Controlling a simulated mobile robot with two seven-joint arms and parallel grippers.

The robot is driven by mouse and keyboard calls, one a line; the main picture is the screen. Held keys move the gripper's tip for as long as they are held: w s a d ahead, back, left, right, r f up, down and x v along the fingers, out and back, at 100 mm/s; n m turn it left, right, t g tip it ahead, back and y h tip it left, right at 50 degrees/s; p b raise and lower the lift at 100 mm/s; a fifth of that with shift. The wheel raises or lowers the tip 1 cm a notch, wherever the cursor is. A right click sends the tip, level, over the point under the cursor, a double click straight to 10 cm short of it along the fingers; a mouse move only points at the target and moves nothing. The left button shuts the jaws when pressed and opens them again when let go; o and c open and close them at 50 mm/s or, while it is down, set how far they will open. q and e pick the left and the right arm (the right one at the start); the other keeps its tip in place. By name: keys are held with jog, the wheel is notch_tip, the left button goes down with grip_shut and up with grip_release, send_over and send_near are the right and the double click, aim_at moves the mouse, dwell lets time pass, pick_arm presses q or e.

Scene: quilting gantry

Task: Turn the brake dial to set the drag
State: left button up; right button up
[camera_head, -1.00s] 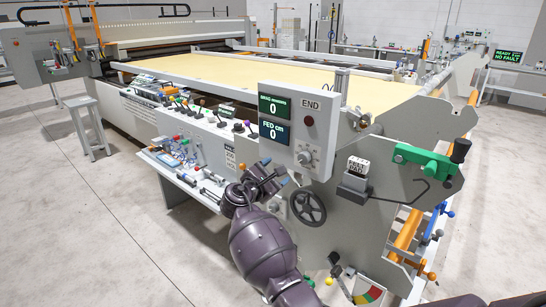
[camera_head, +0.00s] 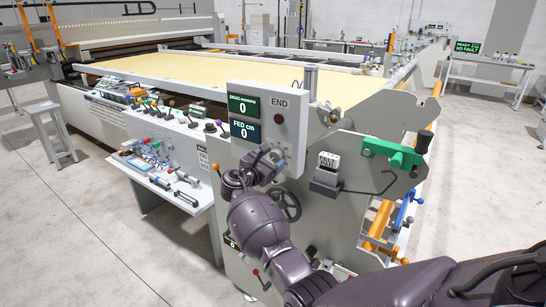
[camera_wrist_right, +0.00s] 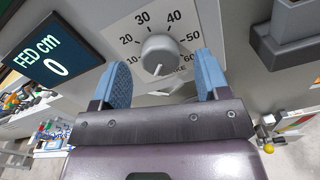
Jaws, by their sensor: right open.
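The brake dial (camera_wrist_right: 159,54) is a round grey knob on a light panel with a printed scale from 10 to 60. In the right wrist view it stands just ahead, between my two blue fingers. My right gripper (camera_wrist_right: 161,76) is open, with one finger at each side of the knob and visible gaps. A pale mark on the knob points down and slightly left, near the scale's low end. In the head view my right gripper (camera_head: 272,163) covers the dial. The drag display (camera_head: 242,105) reads 0. My left gripper is not in view.
The feed display (camera_head: 244,130), also reading 0, sits beside the dial. A black handwheel (camera_head: 287,206) is below. A boxed block (camera_head: 328,160) and a green clamp (camera_head: 390,153) stick out to the right. A tool shelf (camera_head: 160,178) lies left.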

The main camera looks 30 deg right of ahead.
jog(key=shift+x, duration=0.95)
jog(key=c, duration=0.9)
jog(key=shift+c, duration=0.2)
jog(key=shift+m, duration=0.3)
